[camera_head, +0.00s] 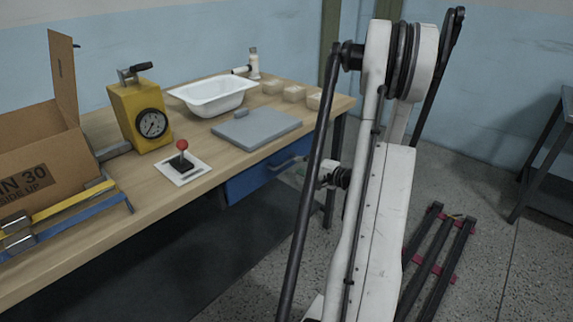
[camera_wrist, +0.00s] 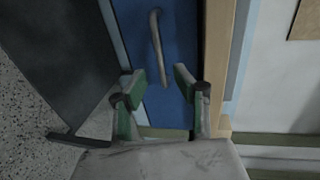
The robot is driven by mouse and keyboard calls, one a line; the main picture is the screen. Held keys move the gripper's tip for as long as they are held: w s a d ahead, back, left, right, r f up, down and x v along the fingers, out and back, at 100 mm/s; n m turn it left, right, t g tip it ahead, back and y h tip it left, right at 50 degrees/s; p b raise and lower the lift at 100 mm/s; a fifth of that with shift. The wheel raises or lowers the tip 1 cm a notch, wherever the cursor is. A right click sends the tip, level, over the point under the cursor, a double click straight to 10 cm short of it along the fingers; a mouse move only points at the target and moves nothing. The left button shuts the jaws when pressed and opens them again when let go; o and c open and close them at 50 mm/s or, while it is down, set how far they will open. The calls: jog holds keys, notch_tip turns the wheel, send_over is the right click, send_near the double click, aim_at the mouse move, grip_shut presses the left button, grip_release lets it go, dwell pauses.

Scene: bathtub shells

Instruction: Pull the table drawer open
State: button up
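The blue table drawer (camera_head: 250,183) sits under the wooden tabletop, and its front looks shut. Its grey bar handle (camera_head: 287,164) shows on that front, close to my arm in the picture. In the wrist view the drawer front (camera_wrist: 186,38) fills the upper middle, and the handle (camera_wrist: 156,40) runs nearly upright there. My gripper (camera_wrist: 157,76) is open, its two fingers apart and pointing at the drawer front. The lower end of the handle appears between the fingertips; I cannot tell whether they touch it. In the head view my gripper is not clearly visible.
The table (camera_head: 225,146) holds a cardboard box (camera_head: 40,160), a yellow gauge device (camera_head: 140,115), a joystick (camera_head: 182,160), a white tub (camera_head: 213,96) and a grey slab (camera_head: 257,128). A dark panel (camera_wrist: 62,50) stands left of the drawer in the wrist view.

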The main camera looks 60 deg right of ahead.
aim_at(288, 162)
jog(key=b+x, duration=0.1)
jog(key=x, duration=0.6)
grip_shut()
dwell(0.3)
